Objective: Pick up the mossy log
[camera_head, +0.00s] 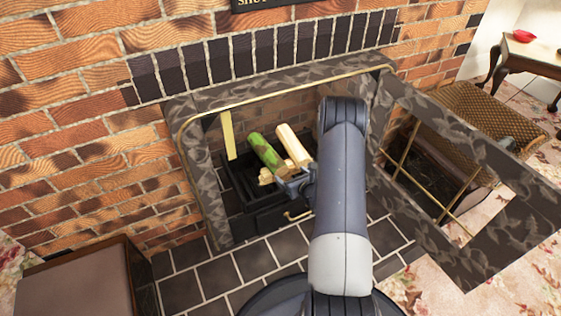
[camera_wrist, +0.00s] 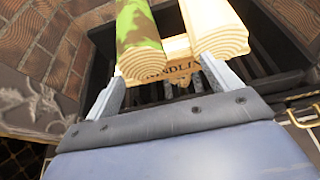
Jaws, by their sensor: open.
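The mossy log (camera_head: 265,151) is pale wood with green moss and leans in the fireplace beside a plain pale log (camera_head: 293,144). In the wrist view the mossy log (camera_wrist: 138,38) has its cut end towards me, near my left finger. The plain log (camera_wrist: 215,30) is near my right finger. My gripper (camera_head: 283,180) is in front of the logs' lower ends, partly hidden by my arm in the head view. In the wrist view its fingers (camera_wrist: 162,70) are spread, with the log ends above the gap. I cannot tell whether they touch the logs.
A kindling block (camera_wrist: 178,72) with lettering lies behind the gap. The logs rest over a black grate (camera_head: 232,192). A dark stone surround (camera_head: 205,185) and a brass rail (camera_head: 290,86) frame the opening.

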